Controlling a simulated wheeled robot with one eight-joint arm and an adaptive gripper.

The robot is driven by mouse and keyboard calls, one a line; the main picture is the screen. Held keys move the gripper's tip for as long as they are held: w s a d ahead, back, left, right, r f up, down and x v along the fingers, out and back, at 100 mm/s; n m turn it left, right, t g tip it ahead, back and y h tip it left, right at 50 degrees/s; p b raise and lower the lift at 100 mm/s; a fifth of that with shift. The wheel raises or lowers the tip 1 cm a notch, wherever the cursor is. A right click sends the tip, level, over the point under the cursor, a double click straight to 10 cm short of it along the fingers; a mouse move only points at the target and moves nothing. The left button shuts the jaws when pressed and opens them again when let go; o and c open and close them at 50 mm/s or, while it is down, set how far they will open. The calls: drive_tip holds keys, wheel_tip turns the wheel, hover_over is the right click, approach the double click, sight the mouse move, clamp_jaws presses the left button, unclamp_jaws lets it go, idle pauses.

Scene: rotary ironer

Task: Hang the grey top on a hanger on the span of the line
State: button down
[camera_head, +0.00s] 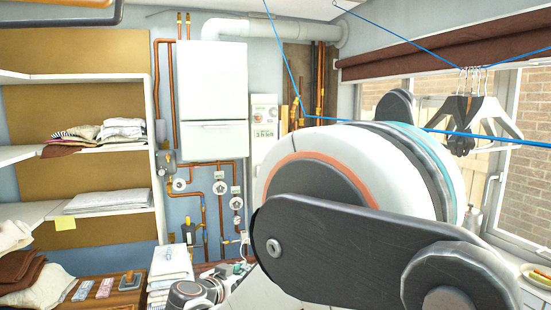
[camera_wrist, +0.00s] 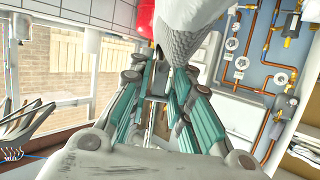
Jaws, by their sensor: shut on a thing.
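My gripper (camera_wrist: 163,72) shows in the wrist view, its teal-sided fingers closed on grey cloth. The cloth, a grey textured piece that looks like the grey top (camera_wrist: 181,42), hangs at and beyond the fingertips, with a paler part above. Its full shape is cut off by the frame edge. In the head view my arm covers much of the right, and neither gripper nor top can be made out. Several black and white hangers (camera_head: 480,112) hang bunched on the blue line (camera_head: 405,41) near the window. Hangers (camera_wrist: 28,118) also show at the left of the wrist view.
Shelves (camera_head: 110,148) with folded clothes stand at left. A white boiler (camera_head: 211,85) and copper pipes are on the back wall. Folded cloths (camera_head: 170,262) lie stacked low in front. A windowsill (camera_head: 515,252) runs at right. A red object (camera_wrist: 145,18) is beyond the cloth.

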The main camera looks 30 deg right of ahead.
drive_tip(key=s+d+r+m+g+p, duration=0.1)
drive_tip(key=s+r+m+g+p, duration=0.1)
drive_tip(key=r+p, duration=0.4)
drive_tip(key=s+d+r+m+g+h+p, duration=0.1)
drive_tip(key=r+g+p, duration=0.5)
drive_tip(key=r, duration=1.1)
drive_tip(key=s+d+r+m+g+h+p, duration=0.1)
drive_tip(key=s+d+r+m+g+p, duration=0.2)
drive_tip(key=r, duration=0.9)
drive_tip(key=s+m+p, duration=0.2)
drive_tip(key=m+p, duration=0.1)
drive_tip(key=m, duration=0.1)
drive_tip(key=shift+s+g, duration=0.2)
drive_tip(key=shift+g, duration=0.2)
drive_tip(key=d+r+b+x, duration=0.1)
drive_tip(key=r+b+x, duration=0.2)
drive_tip(key=x, duration=1.2)
drive_tip(key=shift+s+d+r, duration=0.2)
drive_tip(key=shift+d, duration=0.2)
